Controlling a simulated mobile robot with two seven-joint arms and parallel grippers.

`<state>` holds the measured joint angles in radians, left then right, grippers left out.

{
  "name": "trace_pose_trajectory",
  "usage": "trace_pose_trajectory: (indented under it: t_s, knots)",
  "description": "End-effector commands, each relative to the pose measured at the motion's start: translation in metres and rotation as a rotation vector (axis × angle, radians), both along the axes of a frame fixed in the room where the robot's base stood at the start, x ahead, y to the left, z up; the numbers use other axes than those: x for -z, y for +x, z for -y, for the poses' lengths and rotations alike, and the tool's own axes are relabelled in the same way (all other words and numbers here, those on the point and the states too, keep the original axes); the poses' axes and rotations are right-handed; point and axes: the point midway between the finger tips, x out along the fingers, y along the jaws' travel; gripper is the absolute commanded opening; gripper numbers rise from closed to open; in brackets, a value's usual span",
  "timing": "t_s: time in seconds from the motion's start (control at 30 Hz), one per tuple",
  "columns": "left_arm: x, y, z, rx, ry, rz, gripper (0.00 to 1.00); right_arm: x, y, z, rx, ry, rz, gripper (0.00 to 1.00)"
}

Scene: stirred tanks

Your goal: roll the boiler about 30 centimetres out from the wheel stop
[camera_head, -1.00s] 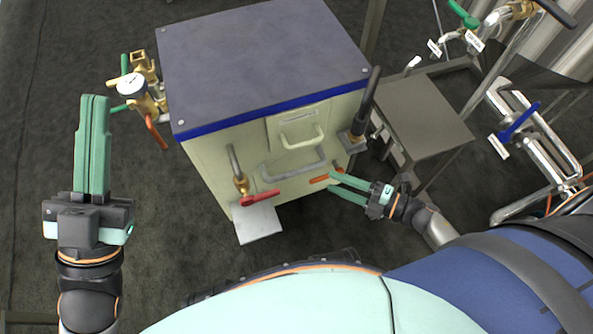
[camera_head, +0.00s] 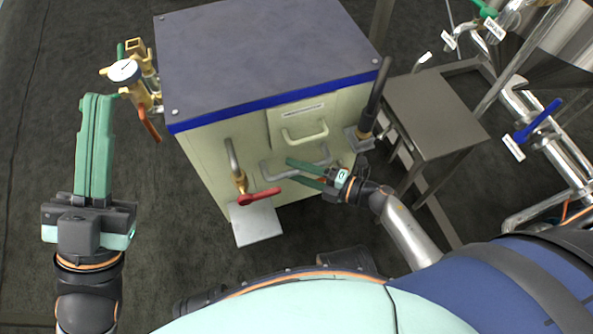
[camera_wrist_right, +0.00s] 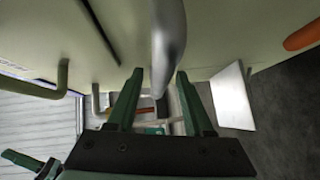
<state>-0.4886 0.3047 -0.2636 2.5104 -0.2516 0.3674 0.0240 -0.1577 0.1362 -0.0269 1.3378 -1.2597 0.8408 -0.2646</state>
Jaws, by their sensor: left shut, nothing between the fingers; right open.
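The boiler (camera_head: 262,58) is a beige box with a dark grey top and a blue rim, upright on the dark floor. Its front carries a grey bar handle (camera_head: 270,172) and a smaller pale handle (camera_head: 305,132) above it. My right gripper (camera_head: 290,172) is open at the grey bar handle. In the right wrist view the grey bar (camera_wrist_right: 168,42) reaches down between the open fingers (camera_wrist_right: 160,95); I cannot tell whether they touch it. My left gripper (camera_head: 98,98) is shut and empty, left of the boiler. I cannot make out the wheel stop or the wheels.
A red-handled valve (camera_head: 260,197) and a pale plate (camera_head: 256,222) stick out at the boiler's front. A gauge with brass valves (camera_head: 124,72) is on its left side. A grey metal table (camera_head: 435,110) and steel pipework stand right. The floor at left is clear.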

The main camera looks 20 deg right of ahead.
Motion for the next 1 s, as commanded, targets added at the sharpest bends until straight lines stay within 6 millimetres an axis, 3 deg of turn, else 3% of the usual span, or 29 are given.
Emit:
trace_pose_trajectory:
  t_s: [0.33, 0.8, 1.0]
  knots:
    - [0.0014, 0.0001, 0.0004, 0.0, 0.0, -0.002, 0.0, 0.0002, 0.003, -0.0031, 0.0, 0.001, -0.001, 0.52]
    - [0.0016, 0.0002, 0.0005, 0.001, -0.001, -0.003, 0.0, 0.0005, 0.0027, -0.0028, 0.0, 0.001, -0.001, 0.0]
    - [0.0016, 0.0002, 0.0003, 0.0, 0.0, -0.004, 0.0, 0.0004, 0.0026, -0.0027, 0.0, 0.001, -0.001, 0.0]
